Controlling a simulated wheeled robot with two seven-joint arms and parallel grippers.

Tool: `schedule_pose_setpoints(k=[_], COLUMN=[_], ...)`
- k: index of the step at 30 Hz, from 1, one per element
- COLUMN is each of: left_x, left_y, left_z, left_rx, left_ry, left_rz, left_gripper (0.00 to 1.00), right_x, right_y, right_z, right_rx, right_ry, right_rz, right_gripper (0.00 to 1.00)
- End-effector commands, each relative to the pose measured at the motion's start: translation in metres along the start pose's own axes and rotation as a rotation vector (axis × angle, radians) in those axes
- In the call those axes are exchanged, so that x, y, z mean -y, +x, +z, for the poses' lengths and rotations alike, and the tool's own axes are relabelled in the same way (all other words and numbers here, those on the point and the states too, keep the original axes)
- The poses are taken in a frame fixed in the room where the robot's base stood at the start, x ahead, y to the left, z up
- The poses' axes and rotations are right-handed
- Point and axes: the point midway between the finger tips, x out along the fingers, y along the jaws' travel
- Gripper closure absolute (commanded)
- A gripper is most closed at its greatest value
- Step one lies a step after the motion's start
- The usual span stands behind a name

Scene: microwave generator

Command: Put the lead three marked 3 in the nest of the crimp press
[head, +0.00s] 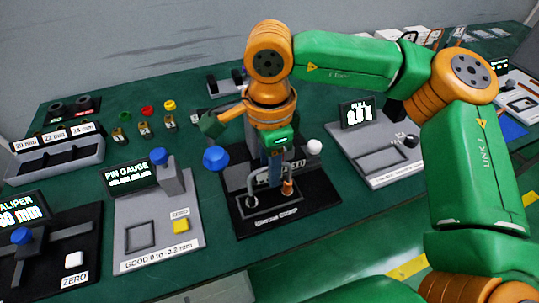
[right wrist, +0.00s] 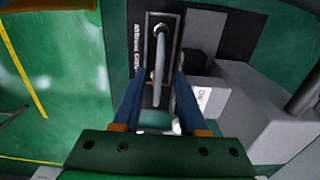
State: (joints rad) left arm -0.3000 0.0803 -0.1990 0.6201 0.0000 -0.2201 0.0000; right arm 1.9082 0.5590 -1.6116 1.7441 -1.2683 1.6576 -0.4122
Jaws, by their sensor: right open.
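The crimp press (head: 245,222) stands on a black base in the middle of the bench, with a grey looped handle (head: 256,197) at its front. My right gripper (head: 273,172) is low over the press. In the right wrist view its two blue fingers (right wrist: 158,85) are open on either side of the grey handle bar (right wrist: 159,55); I cannot tell if they touch it. A small copper-coloured piece (head: 288,187) shows beside the handle. The nest is hidden or cannot be made out. Small labelled stands (head: 145,129) stand at the back left; their marks are unreadable. My left gripper is not in view.
A pin gauge (head: 190,205) stands left of the press and a caliper station (head: 60,250) further left. A pull tester (head: 375,165) stands to the right. A blue knob (head: 215,158) and a white knob (head: 314,147) flank the gripper.

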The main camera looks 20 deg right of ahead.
Motion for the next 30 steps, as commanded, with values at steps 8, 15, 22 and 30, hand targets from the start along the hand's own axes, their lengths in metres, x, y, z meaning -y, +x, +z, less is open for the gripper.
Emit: schedule_pose_setpoints(k=[8,15,22,30], left_x=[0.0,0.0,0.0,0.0], left_y=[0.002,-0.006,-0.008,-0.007], left_z=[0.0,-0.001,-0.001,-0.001], left_rx=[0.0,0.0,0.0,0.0], left_ry=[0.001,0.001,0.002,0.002], left_rz=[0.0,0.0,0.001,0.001], left_gripper=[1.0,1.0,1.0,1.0], right_x=[0.001,0.0,0.0,0.0], right_y=[-0.053,-0.112,-0.123,-0.122], right_z=[0.001,0.001,0.0,0.0], right_rx=[0.002,0.002,0.0,0.0], right_ry=[-0.001,0.0,-0.001,-0.002], right_rz=[-0.005,-0.003,-0.001,-0.001], right_gripper=[0.58,0.58,0.58,0.58])
